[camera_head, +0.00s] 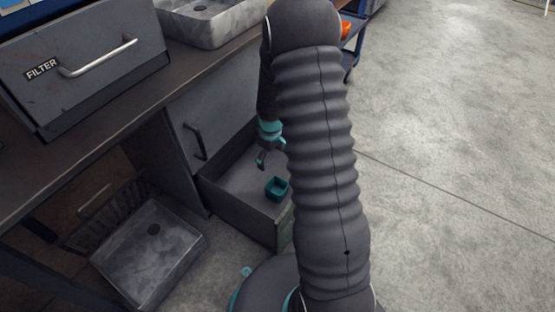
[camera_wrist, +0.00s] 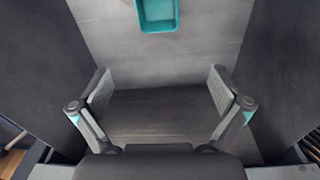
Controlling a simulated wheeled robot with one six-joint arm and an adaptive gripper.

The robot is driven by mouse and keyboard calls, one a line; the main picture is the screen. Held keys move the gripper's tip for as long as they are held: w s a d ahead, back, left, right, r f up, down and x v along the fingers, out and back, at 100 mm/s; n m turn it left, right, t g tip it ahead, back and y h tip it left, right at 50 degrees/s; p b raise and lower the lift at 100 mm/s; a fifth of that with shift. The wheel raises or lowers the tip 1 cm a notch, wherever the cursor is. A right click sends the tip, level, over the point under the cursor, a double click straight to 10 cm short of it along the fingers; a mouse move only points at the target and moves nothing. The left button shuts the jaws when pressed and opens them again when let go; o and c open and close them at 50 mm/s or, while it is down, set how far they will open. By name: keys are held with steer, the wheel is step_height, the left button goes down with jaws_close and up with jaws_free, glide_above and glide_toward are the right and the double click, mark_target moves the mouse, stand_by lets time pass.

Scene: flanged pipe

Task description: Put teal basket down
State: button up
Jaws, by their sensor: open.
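The teal basket (camera_head: 277,188) is a small open box standing on the floor of an open grey drawer (camera_head: 232,205). It also shows at the top edge of the wrist view (camera_wrist: 158,16), partly cut off, and it looks empty there. My gripper (camera_head: 262,161) is above the drawer, a little up and left of the basket in the head view. In the wrist view my gripper's two fingers (camera_wrist: 158,95) are spread wide with nothing between them. The basket lies beyond the fingertips, apart from them. My arm hides the drawer's right part.
The drawer walls rise on both sides of my gripper. A grey drawer labelled FILTER (camera_head: 85,65) and a metal tray (camera_head: 210,18) are above on the bench. Another metal tray (camera_head: 150,255) is at lower left. The concrete floor (camera_head: 450,150) at right is clear.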

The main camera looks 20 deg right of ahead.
steer(key=s+a+r+m+t, duration=0.1)
steer(key=s+a+r, duration=0.25)
steer(key=r, duration=0.75)
steer(key=s+a+r+m+t, duration=0.15)
steer(key=s+r, duration=0.35)
steer(key=r, duration=0.7)
steer(key=s+a+r+m+t, duration=0.1)
steer(key=s+a+r, duration=0.1)
steer(key=s+r, duration=0.3)
steer(key=s+a+r+m+t, duration=0.1)
steer(key=s+r, duration=0.4)
steer(key=s, duration=0.8)
steer(key=shift+a+m, duration=0.6)
steer(key=shift+m, duration=0.15)
